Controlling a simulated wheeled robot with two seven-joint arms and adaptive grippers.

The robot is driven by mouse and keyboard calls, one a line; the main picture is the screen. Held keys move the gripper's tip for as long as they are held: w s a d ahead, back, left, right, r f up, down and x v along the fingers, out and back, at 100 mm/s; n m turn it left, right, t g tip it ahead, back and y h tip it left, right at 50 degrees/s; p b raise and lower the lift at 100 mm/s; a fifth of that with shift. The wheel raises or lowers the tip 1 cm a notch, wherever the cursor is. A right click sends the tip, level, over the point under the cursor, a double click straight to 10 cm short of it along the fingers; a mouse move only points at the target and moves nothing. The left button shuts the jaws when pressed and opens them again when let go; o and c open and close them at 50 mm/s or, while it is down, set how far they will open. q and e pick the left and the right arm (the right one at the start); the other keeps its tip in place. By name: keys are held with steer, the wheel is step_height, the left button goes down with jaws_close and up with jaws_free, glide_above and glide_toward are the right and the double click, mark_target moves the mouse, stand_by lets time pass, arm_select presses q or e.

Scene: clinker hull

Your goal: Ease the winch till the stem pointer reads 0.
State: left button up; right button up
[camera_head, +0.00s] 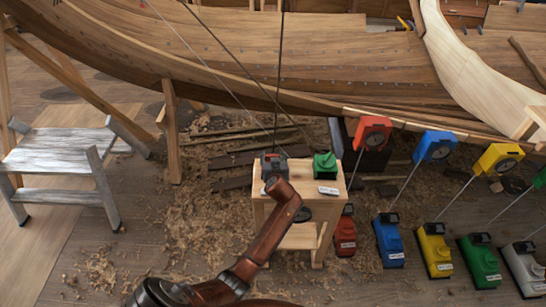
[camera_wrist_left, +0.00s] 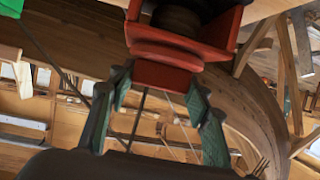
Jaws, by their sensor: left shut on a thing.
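My left gripper (camera_head: 272,164) is at the left side of the small wooden stand's top, its dark body covering most of what it holds. In the left wrist view its two green-padded fingers (camera_wrist_left: 160,95) close on a red winch part (camera_wrist_left: 165,54). A dark drum (camera_wrist_left: 178,18) shows behind the red part. Dark lines rise from this spot toward the hull. A green winch (camera_head: 325,164) sits on the stand to the right, apart from the gripper. The pale curved stem (camera_head: 455,62) is at the upper right. I cannot make out a pointer reading. My right gripper is not in view.
The wooden stand (camera_head: 340,186) has a lower shelf. Red (camera_head: 372,134), blue (camera_head: 433,147) and yellow (camera_head: 497,159) dial heads stand on rods right of it, with coloured boxes on the floor below. A grey step stool (camera_head: 60,150) is at left. The hull (camera_head: 300,55) spans the back.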

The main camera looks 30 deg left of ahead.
arm_select(q)
steer(key=o, duration=1.2)
steer(key=v, duration=1.2)
steer(key=shift+c, duration=0.5)
